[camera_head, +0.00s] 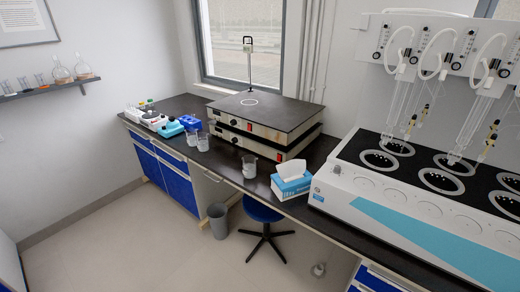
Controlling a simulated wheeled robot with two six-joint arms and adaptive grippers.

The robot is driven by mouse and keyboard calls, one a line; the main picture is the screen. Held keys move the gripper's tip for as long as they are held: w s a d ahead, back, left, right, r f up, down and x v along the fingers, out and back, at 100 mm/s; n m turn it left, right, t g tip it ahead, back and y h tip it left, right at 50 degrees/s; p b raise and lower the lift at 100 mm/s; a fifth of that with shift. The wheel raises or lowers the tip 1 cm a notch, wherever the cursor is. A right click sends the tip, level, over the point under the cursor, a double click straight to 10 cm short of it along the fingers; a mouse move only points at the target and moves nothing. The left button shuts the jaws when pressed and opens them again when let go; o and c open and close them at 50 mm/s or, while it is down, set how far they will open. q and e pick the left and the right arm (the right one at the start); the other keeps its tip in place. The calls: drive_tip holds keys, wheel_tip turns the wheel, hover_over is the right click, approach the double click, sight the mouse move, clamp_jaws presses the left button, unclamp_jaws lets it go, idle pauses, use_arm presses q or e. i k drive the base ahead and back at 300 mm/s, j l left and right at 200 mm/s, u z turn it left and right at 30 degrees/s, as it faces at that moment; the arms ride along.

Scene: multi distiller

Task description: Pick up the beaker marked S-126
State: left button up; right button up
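Several glass beakers are in the head view. Two stand close together on the black bench, left of the flat-topped equipment: one beaker (191,138) and, to its right, another beaker (203,143). A third beaker (250,167) stands alone near the bench's front edge, in front of the equipment and left of the tissue box. The beakers' markings are too small to read, so I cannot tell which is S-126. Neither of my grippers is in view.
The black bench (225,165) runs along the wall. Flat-topped equipment (262,122) and a tissue box (291,181) stand on it, with a large multi-station distiller (400,220) at right. A blue stool (263,211) and a grey bin (218,221) stand below. Open floor lies at left front.

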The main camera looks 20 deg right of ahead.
sight(249, 162)
drive_tip(key=i+j+z, duration=0.25)
drive_tip(key=z, duration=0.15)
drive_tip(key=i+j+z, duration=0.2)
drive_tip(key=j+z, duration=0.15)
drive_tip(key=i+j+z, duration=0.15)
drive_tip(key=j+z, duration=0.6)
drive_tip(key=j, duration=0.15)
drive_tip(key=i+j, duration=0.1)
drive_tip(key=j, duration=0.5)
drive_tip(key=i+j, duration=0.1)
drive_tip(key=j, duration=0.45)
drive_tip(key=i+j+z, duration=0.1)
drive_tip(key=j, duration=0.5)
